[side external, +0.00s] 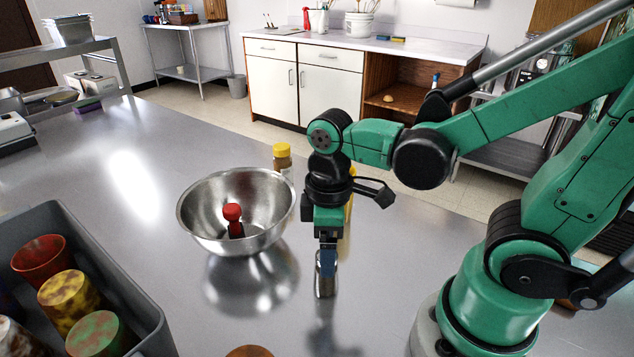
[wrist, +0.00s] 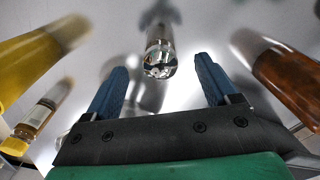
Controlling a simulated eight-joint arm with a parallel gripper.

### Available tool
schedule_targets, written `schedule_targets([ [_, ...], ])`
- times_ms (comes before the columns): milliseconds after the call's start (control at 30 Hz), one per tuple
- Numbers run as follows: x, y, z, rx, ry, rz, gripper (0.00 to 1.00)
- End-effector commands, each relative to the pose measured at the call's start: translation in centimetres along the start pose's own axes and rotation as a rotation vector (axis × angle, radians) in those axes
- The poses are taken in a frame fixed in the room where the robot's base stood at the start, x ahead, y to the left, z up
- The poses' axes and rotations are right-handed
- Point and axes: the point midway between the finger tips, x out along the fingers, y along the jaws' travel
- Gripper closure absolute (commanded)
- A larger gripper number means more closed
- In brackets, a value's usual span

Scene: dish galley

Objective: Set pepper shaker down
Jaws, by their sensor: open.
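The pepper shaker (side external: 326,283) appears to be the small, shiny metal-topped cylinder standing upright on the steel counter. Its rounded chrome top (wrist: 160,62) shows in the wrist view. My gripper (side external: 327,264) points down directly over it, with the blue fingers close about its upper part in the side view. In the wrist view the fingers (wrist: 163,85) are spread wide, with visible gaps on both sides of the shaker. Whether a finger touches it cannot be told.
A steel bowl (side external: 200,218) holding a red-topped item (side external: 232,212) stands left of my gripper. A yellow-capped jar (side external: 282,152) stands behind. A grey bin (side external: 118,268) of cups is at front left. Yellow (wrist: 30,68) and brown (wrist: 287,78) bottles flank the fingers.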

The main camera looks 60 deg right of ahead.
Motion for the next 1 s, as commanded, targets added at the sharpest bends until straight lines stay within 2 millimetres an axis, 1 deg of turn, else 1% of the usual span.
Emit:
schedule_targets([
  [33, -0.7, 0.0, 0.0, 0.0, 0.0, 0.0, 0.2],
  [400, -5.8, 0.0, 0.1, 0.0, 0.0, 0.0, 0.2],
  [600, -7.5, 0.0, 0.0, 0.0, 0.0, 0.0, 0.2],
  [667, -7.7, 0.0, 0.0, 0.01, 0.01, 0.005, 0.2],
  [767, -7.1, 0.8, -0.5, 0.114, 0.108, 0.053, 0.2],
  [900, -6.1, 2.7, -1.8, 0.37, 0.367, 0.143, 0.2],
  [1000, -5.9, 3.7, -2.4, 0.504, 0.519, 0.173, 0.2],
])
